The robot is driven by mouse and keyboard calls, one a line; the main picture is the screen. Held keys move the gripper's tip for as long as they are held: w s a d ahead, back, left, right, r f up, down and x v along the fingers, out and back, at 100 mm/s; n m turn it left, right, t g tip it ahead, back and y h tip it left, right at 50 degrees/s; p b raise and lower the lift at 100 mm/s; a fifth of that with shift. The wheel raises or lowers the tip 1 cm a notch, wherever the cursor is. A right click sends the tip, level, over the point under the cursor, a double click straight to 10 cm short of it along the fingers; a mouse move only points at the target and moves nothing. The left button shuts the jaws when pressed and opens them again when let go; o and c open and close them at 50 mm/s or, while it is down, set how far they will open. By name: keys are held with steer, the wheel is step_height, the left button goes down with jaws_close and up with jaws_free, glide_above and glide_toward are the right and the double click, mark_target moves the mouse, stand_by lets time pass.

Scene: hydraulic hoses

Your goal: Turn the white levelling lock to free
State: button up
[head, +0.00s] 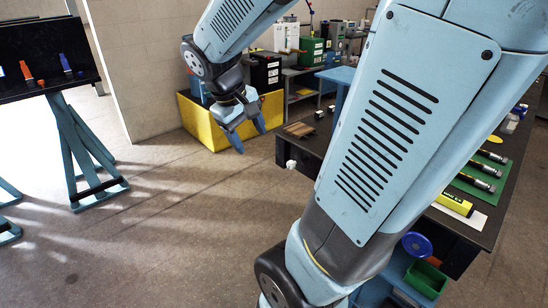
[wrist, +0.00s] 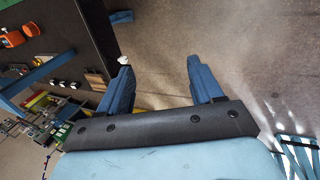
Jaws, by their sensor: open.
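A small white knob, which looks like the levelling lock (head: 291,164), sticks out at the edge of the dark bench in the head view. In the wrist view the white knob (wrist: 124,59) shows just beyond the tip of the left finger, partly hidden by it. Its setting is too small to read. My gripper (head: 248,137) is open and empty, pointing down over the floor, left of the knob and apart from it. In the wrist view my gripper (wrist: 158,65) shows two blue fingers spread wide with only floor between them.
The dark bench (head: 310,152) carries hoses on a green mat (head: 478,178) and a yellow item (head: 454,204). A yellow bin (head: 203,128) stands behind my gripper. A dark panel on blue trestle legs (head: 82,155) stands at left. The floor between is clear.

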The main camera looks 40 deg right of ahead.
steer(key=w+d+f+n+g+h, duration=0.2)
steer(key=w+d+f+g+h, duration=0.2)
steer(key=w+d+f, duration=0.3)
steer(key=n+h, duration=0.8)
glide_toward(289, 166)
steer(key=s+a+r, duration=0.3)
steer(key=s+r, duration=0.3)
steer(key=r, duration=0.3)
steer(key=w+d+f+n+t+h, duration=0.25)
steer(key=f+n+t, duration=0.3)
steer(key=f, duration=0.45)
steer(key=shift+g+y, duration=0.25)
steer(key=shift+g, duration=0.1)
steer(key=d, duration=0.4)
steer(key=w+d, duration=0.1)
steer(key=d, duration=0.8)
steer(key=shift+w+d+f, duration=0.1)
steer(key=shift+w+f, duration=0.05)
steer(key=shift+w, duration=0.1)
steer(key=shift+c, duration=0.4)
steer(key=c, duration=0.9)
steer(key=shift+d, duration=0.15)
steer(key=shift+c, duration=0.5)
